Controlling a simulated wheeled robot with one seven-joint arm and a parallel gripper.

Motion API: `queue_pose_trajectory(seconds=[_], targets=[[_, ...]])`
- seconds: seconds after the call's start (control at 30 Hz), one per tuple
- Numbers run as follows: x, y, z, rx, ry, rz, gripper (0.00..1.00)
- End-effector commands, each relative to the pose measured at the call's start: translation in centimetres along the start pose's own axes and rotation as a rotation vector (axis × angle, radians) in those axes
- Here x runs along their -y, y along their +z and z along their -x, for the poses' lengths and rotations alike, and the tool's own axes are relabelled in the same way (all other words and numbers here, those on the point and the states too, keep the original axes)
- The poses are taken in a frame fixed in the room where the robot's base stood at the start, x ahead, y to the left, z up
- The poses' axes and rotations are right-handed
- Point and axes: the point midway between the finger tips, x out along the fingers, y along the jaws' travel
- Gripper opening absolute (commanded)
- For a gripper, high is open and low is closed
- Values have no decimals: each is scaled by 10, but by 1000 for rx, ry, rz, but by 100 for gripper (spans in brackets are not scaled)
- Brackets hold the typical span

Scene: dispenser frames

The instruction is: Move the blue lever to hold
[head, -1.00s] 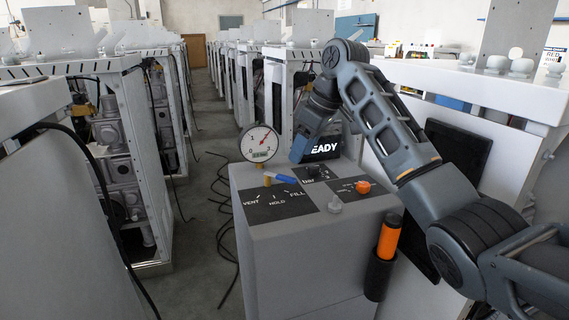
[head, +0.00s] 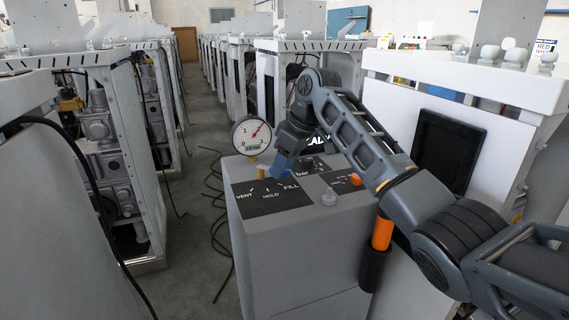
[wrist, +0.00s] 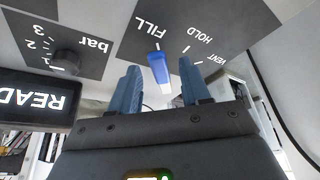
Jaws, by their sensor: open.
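The blue lever (wrist: 160,68) shows in the wrist view with its blue end by the FILL tick of the dark label plate (wrist: 222,30). HOLD and VENT are marked further right on that plate. My gripper (wrist: 159,74) is open, with one blue finger on each side of the lever; the lever does not look gripped, and I cannot tell whether a finger touches it. In the head view my gripper (head: 281,166) is low over the console's back edge and hides most of the lever. The same plate (head: 270,199) reads VENT, HOLD, FILL there.
A round pressure gauge (head: 251,135) stands just left of my gripper. A dark bar knob (wrist: 66,62) and a READY display (wrist: 34,99) are beside it. An orange knob (head: 355,180) and an orange-handled tool (head: 382,234) are on the console's right.

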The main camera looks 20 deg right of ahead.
Motion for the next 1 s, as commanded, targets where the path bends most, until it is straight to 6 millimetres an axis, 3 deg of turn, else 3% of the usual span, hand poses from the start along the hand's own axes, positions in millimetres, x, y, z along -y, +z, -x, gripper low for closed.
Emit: queue_pose_trajectory(seconds=[0.07, 0.53, 1.0], targets=[[0, 0, 0, 0, 0, 0, 44], [0, 0, 0, 0, 0, 0, 0], [2, -2, 0, 0, 0, 1, 0]])
